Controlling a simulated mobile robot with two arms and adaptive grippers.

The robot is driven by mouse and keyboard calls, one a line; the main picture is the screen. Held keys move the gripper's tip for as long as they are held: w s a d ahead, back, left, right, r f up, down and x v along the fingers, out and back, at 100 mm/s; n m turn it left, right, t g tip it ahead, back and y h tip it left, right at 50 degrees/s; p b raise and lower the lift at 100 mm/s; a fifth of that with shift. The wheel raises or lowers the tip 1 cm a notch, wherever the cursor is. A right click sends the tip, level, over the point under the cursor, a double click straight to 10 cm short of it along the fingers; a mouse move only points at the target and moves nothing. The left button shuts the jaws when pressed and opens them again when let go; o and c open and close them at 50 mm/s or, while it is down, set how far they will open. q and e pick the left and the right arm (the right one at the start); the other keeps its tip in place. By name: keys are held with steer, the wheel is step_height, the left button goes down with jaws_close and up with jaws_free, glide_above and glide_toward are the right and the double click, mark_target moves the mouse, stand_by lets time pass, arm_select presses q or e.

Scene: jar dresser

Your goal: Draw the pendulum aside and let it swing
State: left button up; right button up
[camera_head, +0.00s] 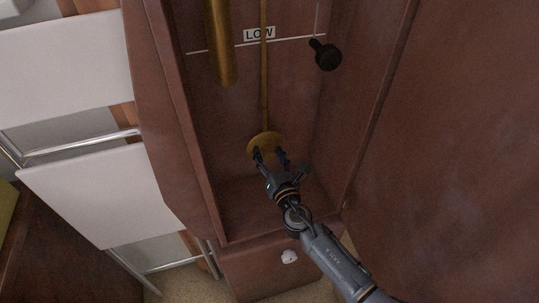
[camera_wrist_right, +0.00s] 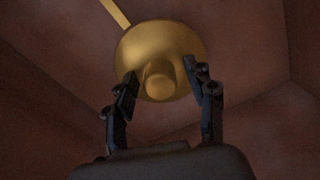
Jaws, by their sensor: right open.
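The pendulum is a thin brass rod (camera_head: 264,90) with a round brass bob (camera_head: 263,139) at its lower end, inside a tall brown clock case (camera_head: 225,190). My right gripper (camera_head: 270,153) is at the bob's lower part. In the right wrist view the bob (camera_wrist_right: 172,38) has a short knob (camera_wrist_right: 158,80) on its face, and the open fingers (camera_wrist_right: 166,85) stand on either side of the knob. I cannot tell whether a finger touches it. My left gripper is not in view.
A brass weight (camera_head: 220,45) hangs left of the rod, and a black pear-shaped weight (camera_head: 325,55) hangs to its right. A white line with a "LOW" label (camera_head: 259,34) crosses the back. The case walls stand close on both sides. A white chair (camera_head: 105,195) stands at left.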

jaws_close()
steer(key=s+a+m, duration=0.1)
steer(key=s+a, duration=0.1)
steer(key=a, duration=0.5)
steer(key=shift+s+a+r+b, duration=0.2)
steer(key=shift+r+b, duration=0.05)
steer(key=shift+b, duration=0.15)
jaws_free()
steer(key=shift+s+f, duration=0.1)
